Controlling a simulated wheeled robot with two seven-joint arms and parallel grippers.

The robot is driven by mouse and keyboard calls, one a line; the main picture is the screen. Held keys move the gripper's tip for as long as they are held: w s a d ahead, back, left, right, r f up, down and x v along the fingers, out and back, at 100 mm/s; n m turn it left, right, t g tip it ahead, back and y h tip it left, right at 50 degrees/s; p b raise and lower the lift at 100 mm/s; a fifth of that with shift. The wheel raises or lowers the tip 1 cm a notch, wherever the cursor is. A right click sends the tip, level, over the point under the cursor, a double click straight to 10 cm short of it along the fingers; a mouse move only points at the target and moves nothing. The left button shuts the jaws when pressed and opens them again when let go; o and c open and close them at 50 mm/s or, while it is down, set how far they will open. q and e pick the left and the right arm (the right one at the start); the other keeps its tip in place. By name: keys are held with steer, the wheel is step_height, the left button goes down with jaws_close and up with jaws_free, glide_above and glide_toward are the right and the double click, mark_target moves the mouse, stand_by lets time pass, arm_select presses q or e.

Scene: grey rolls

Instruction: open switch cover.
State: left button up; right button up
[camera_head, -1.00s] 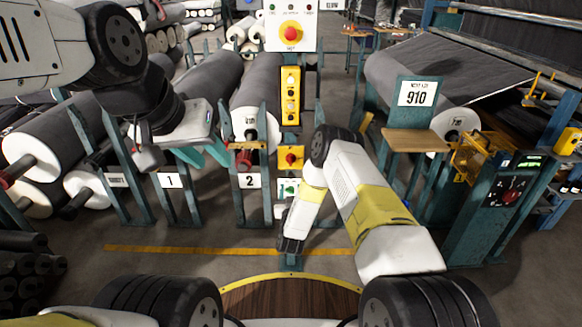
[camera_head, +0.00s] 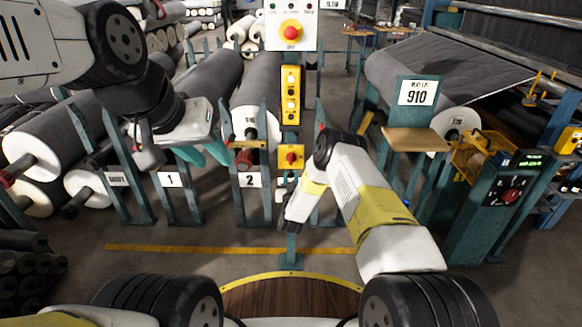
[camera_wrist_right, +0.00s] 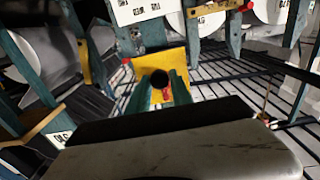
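A teal post at the centre carries a yellow box with a red rotary switch (camera_head: 291,157). A small white box (camera_head: 281,192) below it is mostly hidden behind my right wrist. I cannot tell which part is the switch cover. My right gripper (camera_wrist_right: 161,92) shows two teal fingers apart with nothing held between them; in the head view it is hidden by the wrist. Beyond the fingers in the right wrist view is a yellow panel with a round black part (camera_wrist_right: 160,77). My left gripper (camera_head: 204,153) has its teal fingers apart and empty, left of the post.
Higher on the post are a yellow button panel (camera_head: 291,95) and a white box with a red button (camera_head: 291,33). Grey rolls (camera_head: 255,95) on teal stands lie behind. A wooden shelf (camera_head: 415,141) and a teal control cabinet (camera_head: 490,210) stand at the right.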

jaws_close()
stand_by(1.1)
